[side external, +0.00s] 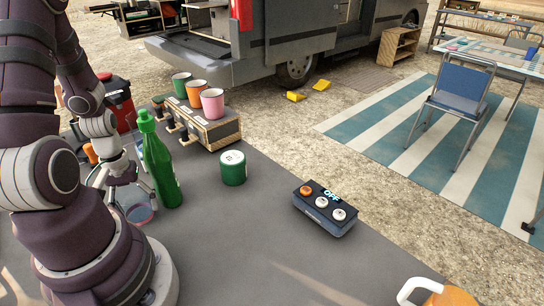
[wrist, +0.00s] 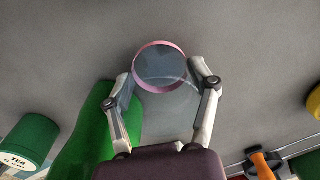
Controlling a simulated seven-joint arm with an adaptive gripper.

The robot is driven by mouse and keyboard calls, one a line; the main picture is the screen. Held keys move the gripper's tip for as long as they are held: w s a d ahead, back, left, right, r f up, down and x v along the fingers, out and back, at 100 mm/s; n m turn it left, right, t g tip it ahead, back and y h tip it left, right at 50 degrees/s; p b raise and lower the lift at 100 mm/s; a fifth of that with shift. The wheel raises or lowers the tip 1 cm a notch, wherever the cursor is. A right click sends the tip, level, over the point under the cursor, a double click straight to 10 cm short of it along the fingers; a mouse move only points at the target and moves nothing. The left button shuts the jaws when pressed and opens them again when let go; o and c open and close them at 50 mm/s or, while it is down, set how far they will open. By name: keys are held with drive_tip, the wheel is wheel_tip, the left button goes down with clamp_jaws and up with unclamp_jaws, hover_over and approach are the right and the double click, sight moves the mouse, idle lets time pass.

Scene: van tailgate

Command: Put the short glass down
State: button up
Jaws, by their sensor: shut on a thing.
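The short glass (wrist: 160,68) is clear with a pinkish rim and sits between the fingers of my gripper (wrist: 163,88) in the wrist view. My gripper is shut on it. In the side view the glass (side external: 141,212) is partly hidden behind my arm, low over the grey table, just left of the green bottle. My gripper (side external: 132,190) is also partly hidden there. I cannot tell whether the glass base touches the table.
The green bottle (side external: 160,165) stands close beside my gripper. A green tea tin (side external: 233,168), a control box (side external: 325,208) reading OFF and a wooden box (side external: 205,130) with several cups on top stand further off. The table (side external: 240,235) is clear in the middle.

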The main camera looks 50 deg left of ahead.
drive_tip(key=o, duration=1)
drive_tip(key=shift+c, duration=0.2)
wheel_tip(320, 180, up, 12)
drive_tip(key=w+d+r+m+t+y, duration=0.1)
drive_tip(key=w+d+r+m+t, duration=0.1)
drive_tip(key=w+d+r+m, duration=0.1)
drive_tip(key=w+d+m, duration=0.1)
drive_tip(key=w+m, duration=0.1)
drive_tip(key=w, duration=0.1)
drive_tip(key=shift+d+r+m, duration=0.3)
drive_tip(key=shift+r, duration=0.05)
drive_tip(key=d+r+m+t, duration=0.1)
drive_tip(key=d+m, duration=0.1)
drive_tip(key=d, duration=0.1)
drive_tip(key=w+d+r+m+t, duration=0.1)
drive_tip(key=d+r+m, duration=0.1)
drive_tip(key=d+m, duration=0.1)
drive_tip(key=w+d+r+m+t+h, duration=0.1)
drive_tip(key=d+m, duration=0.1)
drive_tip(key=d, duration=0.1)
drive_tip(key=shift+w+d+r+m+t, duration=0.2)
drive_tip(key=shift+w+r+m+t, duration=0.1)
drive_tip(key=shift+m, duration=0.1)
drive_tip(key=shift+c, duration=0.6)
